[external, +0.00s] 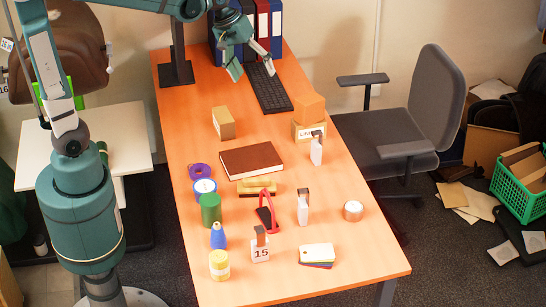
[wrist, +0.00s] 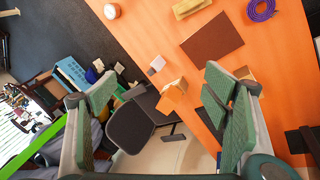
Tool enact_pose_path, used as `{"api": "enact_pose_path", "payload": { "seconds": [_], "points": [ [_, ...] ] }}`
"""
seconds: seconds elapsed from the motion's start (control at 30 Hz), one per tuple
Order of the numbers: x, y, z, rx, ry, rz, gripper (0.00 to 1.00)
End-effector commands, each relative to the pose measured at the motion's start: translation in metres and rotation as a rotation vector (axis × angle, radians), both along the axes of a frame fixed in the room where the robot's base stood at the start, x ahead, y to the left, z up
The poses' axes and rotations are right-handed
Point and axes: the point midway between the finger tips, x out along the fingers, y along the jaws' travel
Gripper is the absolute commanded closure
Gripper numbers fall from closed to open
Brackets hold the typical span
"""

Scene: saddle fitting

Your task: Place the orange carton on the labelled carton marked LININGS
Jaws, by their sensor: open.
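The orange carton (external: 309,108) sits on top of the tan labelled carton (external: 306,133) at the table's right edge. It looks turned a little relative to the carton under it. The white label reads "LIN" before a grey-topped white object in front hides the rest. In the wrist view the orange carton (wrist: 171,100) shows beyond the fingers, with part of the labelled carton (wrist: 176,85) beside it. My gripper (external: 252,73) is open and empty, up and behind the cartons near the keyboard, apart from both.
A tan box (external: 223,123) and a brown book (external: 251,160) lie left of the cartons. The keyboard (external: 268,88) and binders (external: 262,25) are at the back. Tape rolls, bottles and clips crowd the front. A grey chair (external: 415,120) stands at the right edge.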

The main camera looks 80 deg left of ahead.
Motion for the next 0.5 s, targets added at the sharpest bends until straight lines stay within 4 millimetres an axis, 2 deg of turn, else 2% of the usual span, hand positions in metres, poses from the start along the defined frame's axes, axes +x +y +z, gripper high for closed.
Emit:
{"api": "enact_pose_path", "payload": {
  "seconds": [0.1, 0.5],
  "points": [
    [-0.023, -0.012, 0.003, 0.037, -0.023, -0.064, 0.25],
    [-0.092, -0.040, 0.005, 0.173, -0.103, -0.278, 0.25]
  ]
}}
